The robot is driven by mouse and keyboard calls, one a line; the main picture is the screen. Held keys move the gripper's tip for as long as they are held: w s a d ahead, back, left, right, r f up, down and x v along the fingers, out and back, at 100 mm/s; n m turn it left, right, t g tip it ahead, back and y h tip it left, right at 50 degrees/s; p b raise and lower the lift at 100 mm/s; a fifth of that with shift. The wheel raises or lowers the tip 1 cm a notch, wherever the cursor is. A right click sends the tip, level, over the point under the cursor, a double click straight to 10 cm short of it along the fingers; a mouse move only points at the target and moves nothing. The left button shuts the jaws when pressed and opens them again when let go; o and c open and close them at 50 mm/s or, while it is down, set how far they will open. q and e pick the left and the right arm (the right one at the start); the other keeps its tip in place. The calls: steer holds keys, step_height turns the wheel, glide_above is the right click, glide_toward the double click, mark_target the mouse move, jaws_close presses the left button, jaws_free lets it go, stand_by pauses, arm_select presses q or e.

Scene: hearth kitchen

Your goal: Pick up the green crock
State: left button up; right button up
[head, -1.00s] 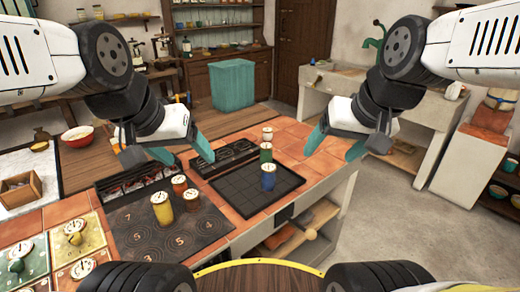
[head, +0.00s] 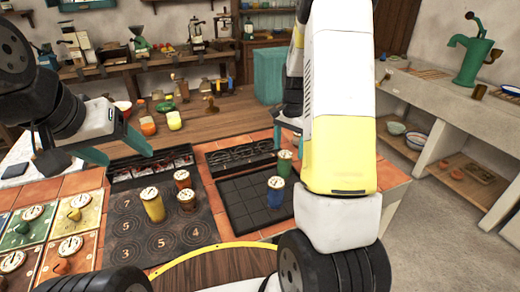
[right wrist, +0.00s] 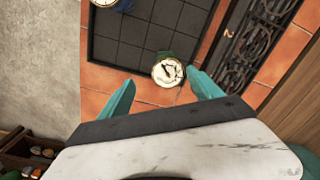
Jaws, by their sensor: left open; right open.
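The green crock (head: 284,163), with a pale dial-like lid, stands upright at the right back corner of the black gridded tray (head: 232,208). In the right wrist view, a green-sided crock (right wrist: 167,70) shows its round lid just beyond and between the fingertips of my right gripper (right wrist: 163,92), which is open and empty. In the head view my right arm partly hides this gripper, which is above and behind the crock. My left gripper (head: 128,157) is open and empty over the left of the counter, away from the green crock.
A blue crock (head: 276,191) stands close in front of the green one. Yellow (head: 152,206), orange (head: 182,180) and brown (head: 187,201) crocks stand on the numbered dark mat (head: 125,232). A black grate (head: 240,155) lies behind the tray. The tray's left part is clear.

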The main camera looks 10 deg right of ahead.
mark_target(284, 164)
steer(key=shift+w+f, duration=0.4)
steer(key=shift+f, duration=0.4)
steer(key=f, duration=0.7)
steer(key=shift+w+a, duration=0.2)
steer(key=shift+a, duration=0.2)
jaws_close()
